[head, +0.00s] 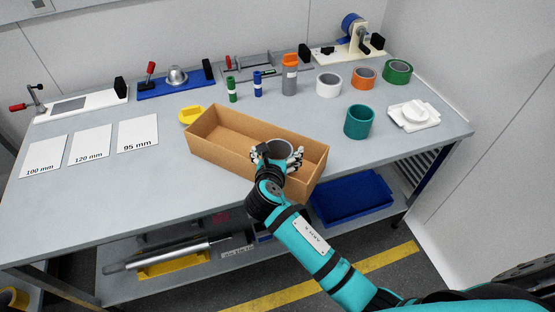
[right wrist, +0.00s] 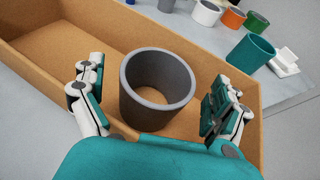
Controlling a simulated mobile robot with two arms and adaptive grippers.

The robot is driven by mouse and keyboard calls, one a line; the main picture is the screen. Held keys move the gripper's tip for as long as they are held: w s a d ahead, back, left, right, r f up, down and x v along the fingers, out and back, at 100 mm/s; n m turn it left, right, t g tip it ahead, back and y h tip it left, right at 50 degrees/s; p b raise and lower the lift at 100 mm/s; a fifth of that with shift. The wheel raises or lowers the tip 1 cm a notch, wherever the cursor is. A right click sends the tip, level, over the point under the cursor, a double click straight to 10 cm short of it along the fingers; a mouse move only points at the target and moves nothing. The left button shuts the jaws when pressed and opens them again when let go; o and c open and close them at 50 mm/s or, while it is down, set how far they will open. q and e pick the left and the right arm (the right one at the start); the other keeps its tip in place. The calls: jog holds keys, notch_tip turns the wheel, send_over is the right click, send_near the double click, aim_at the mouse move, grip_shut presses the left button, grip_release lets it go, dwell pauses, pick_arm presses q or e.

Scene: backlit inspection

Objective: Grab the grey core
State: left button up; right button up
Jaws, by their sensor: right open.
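The grey core (right wrist: 157,91) is a hollow dark grey ring, standing upright inside the open brown box near its right end. It also shows in the head view (head: 279,149), partly hidden by my gripper. The brown box (head: 225,150) lies along the front of the table. My right gripper (head: 280,158) is at the core, and in the right wrist view its fingers (right wrist: 157,100) are spread on both sides of the core. Gaps show between the fingers and the core. My left gripper is not in view.
A teal core (head: 358,122) stands right of the box, near a white fixture (head: 414,115). White, orange and green rolls (head: 397,72) stand behind. Labelled cards (head: 90,143) lie at the left. The box walls (right wrist: 60,100) rise around the gripper's work area.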

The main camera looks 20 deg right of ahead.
jog(key=shift+f, duration=0.1)
jog(key=shift+s+f, duration=0.1)
jog(key=c, duration=1.6)
